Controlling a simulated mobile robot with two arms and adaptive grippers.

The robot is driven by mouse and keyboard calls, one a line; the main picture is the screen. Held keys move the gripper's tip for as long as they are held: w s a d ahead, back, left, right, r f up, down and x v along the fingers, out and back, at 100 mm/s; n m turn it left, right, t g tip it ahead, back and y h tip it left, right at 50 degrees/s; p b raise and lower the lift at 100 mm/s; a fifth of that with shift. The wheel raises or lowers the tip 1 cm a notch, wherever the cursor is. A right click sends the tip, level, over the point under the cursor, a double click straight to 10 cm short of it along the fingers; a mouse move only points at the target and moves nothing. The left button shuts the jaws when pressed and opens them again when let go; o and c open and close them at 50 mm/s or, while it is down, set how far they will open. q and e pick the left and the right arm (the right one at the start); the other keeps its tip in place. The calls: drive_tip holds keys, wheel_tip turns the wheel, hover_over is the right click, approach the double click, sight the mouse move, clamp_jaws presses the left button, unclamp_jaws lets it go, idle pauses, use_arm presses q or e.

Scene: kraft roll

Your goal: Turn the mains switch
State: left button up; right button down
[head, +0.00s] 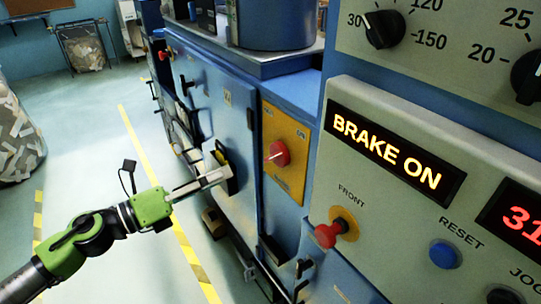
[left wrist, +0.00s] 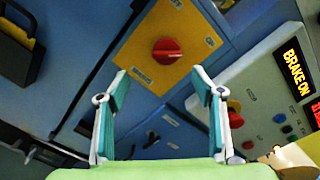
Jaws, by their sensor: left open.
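The mains switch is a red rotary knob (head: 277,153) on a yellow plate (head: 296,183) set in the blue machine front. In the left wrist view the red knob (left wrist: 167,51) shows beyond the fingertips, roughly between them, on its tilted yellow plate (left wrist: 199,27). Its grip bar lies about level in that view. My left gripper (head: 226,174) is open and empty, to the left of the plate in the head view and apart from the knob. Its two spread fingers also show in the left wrist view (left wrist: 159,74). My right gripper is not in view.
A grey control panel (head: 395,215) stands at the right, with a lit BRAKE ON display (head: 394,155), a red button (head: 328,234) and a blue RESET button (head: 444,254). A black handle (head: 222,154) is on the blue cabinet. Open floor with yellow tape (head: 150,168) lies left.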

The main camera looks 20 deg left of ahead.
sight(276, 156)
use_arm(q)
drive_tip(key=shift+m, duration=0.4)
drive_tip(key=shift+s+d+r+p+x, duration=0.15)
drive_tip(key=shift+p+x, duration=0.7)
drive_tip(key=shift+x, duration=1.5)
drive_tip(key=shift+s+d+r+p+x, duration=0.15)
drive_tip(key=shift+p+x, duration=0.65)
drive_tip(key=shift+x, duration=1.55)
drive_tip(key=shift+s+d+p+x, duration=0.15)
drive_tip(key=shift+p+x, duration=0.7)
drive_tip(key=shift+x, duration=1.45)
drive_tip(key=shift+w+d, duration=0.1)
drive_tip(key=c, duration=1.1)
